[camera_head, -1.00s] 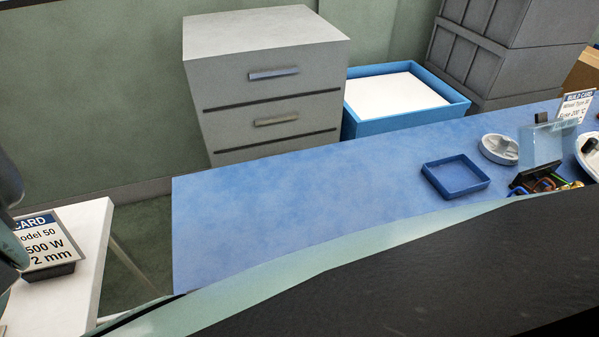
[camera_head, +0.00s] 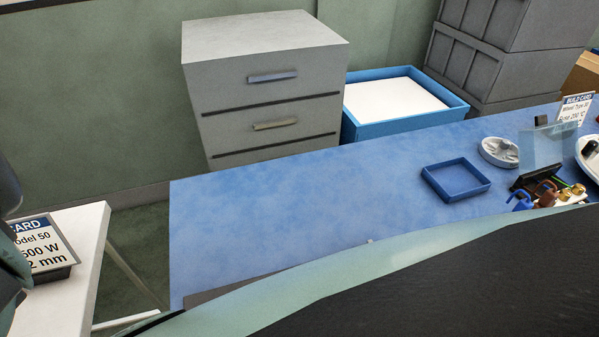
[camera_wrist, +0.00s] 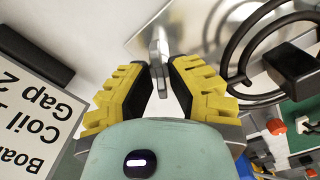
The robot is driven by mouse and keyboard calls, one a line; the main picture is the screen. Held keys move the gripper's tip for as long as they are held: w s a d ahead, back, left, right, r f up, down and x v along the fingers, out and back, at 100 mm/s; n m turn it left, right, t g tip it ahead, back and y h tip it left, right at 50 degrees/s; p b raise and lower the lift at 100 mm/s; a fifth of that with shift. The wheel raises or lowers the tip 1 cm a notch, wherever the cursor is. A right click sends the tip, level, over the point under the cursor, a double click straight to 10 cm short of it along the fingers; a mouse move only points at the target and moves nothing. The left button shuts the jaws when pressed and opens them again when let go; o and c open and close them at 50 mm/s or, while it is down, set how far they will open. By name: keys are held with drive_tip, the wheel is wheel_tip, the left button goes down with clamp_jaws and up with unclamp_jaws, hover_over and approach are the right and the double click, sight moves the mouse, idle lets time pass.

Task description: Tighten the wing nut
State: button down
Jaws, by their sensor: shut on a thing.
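In the wrist view, my gripper (camera_wrist: 160,80) has its yellow-and-black fingers closed around a small grey metal wing nut (camera_wrist: 157,52). The wing nut stands upright between the fingertips, at the edge of a shiny metal plate (camera_wrist: 189,22). The head view shows neither the wing nut nor the fingertips.
A dark coil (camera_wrist: 240,62) and a green board (camera_wrist: 299,118) lie right of my gripper. A printed card (camera_wrist: 35,115) is close on the left. In the head view, a blue tray (camera_head: 456,181) and several small parts sit on the blue table (camera_head: 290,220).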

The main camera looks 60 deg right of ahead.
drive_tip(key=shift+d+f+m+b, duration=0.1)
drive_tip(key=shift+m+b, duration=0.6)
drive_tip(key=shift+m, duration=1.4)
drive_tip(key=c, duration=0.9)
unclamp_jaws()
drive_tip(key=shift+o, duration=0.2)
wheel_tip(320, 180, up, 12)
drive_tip(key=shift+w+d, duration=0.1)
